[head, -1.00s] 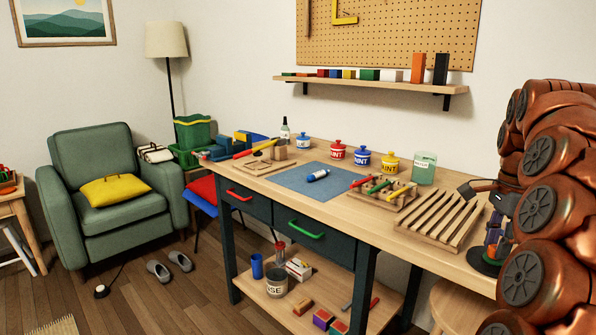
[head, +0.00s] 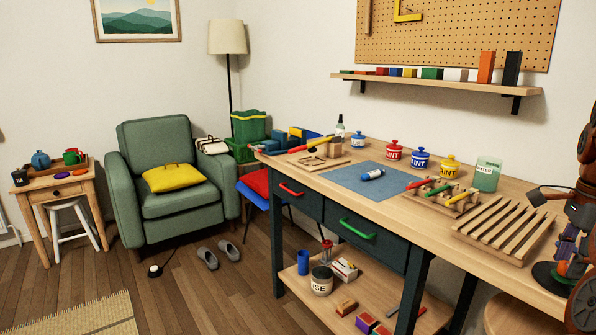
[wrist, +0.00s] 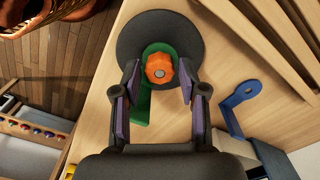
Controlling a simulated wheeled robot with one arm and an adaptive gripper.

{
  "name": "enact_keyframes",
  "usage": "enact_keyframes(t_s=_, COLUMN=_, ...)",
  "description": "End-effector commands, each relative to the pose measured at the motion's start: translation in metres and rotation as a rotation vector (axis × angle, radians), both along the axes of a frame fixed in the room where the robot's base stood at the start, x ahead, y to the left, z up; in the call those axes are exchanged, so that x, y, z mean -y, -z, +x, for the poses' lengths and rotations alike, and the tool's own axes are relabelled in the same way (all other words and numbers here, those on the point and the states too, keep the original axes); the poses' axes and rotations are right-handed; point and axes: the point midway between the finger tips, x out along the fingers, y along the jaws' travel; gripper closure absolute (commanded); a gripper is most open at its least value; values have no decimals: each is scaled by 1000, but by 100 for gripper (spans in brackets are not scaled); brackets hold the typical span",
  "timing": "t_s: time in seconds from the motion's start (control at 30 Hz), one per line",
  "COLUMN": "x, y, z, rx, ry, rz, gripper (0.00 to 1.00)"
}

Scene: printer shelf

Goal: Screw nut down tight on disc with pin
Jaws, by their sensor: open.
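A black round disc (wrist: 187,28) lies on the wooden bench top. An orange lobed nut (wrist: 159,69) sits at its middle, with the grey tip of the pin showing in the nut's centre. A green flat piece (wrist: 143,103) lies under the nut and sticks out over the disc's edge. My gripper (wrist: 158,78) is open, with its purple-padded fingers on either side of the nut and visible gaps to it. In the head view, the disc (head: 545,277) and orange nut (head: 562,268) show at the right edge, partly hidden by my gripper. How tightly the nut sits cannot be told.
A blue flat piece with a hole (wrist: 237,107) lies right of the disc in the wrist view. A slatted wooden rack (head: 503,228) stands left of the disc in the head view. Paint pots, a peg block (head: 441,197) and a blue mat (head: 340,181) are farther along the bench.

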Motion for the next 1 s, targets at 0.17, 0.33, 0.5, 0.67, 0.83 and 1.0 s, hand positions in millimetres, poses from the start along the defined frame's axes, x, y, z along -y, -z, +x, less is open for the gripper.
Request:
enact_keyframes(t_s=0.17, x=-1, y=-5, z=-1, rx=-2, ry=-113, rz=3, gripper=58)
enact_keyframes(t_s=0.33, x=0, y=-5, z=-1, rx=-1, ry=-254, rz=3, gripper=58)
enact_keyframes(t_s=0.5, x=0, y=-4, z=-1, rx=-2, ry=-397, rz=4, gripper=58)
enact_keyframes(t_s=0.67, x=0, y=-5, z=-1, rx=-1, ry=-532, rz=3, gripper=58)
enact_keyframes(t_s=0.83, x=0, y=-4, z=0, rx=-2, ry=-681, rz=2, gripper=58)
enact_keyframes(t_s=1.0, x=-1, y=-5, z=-1, rx=-1, ry=-832, rz=2, gripper=58)
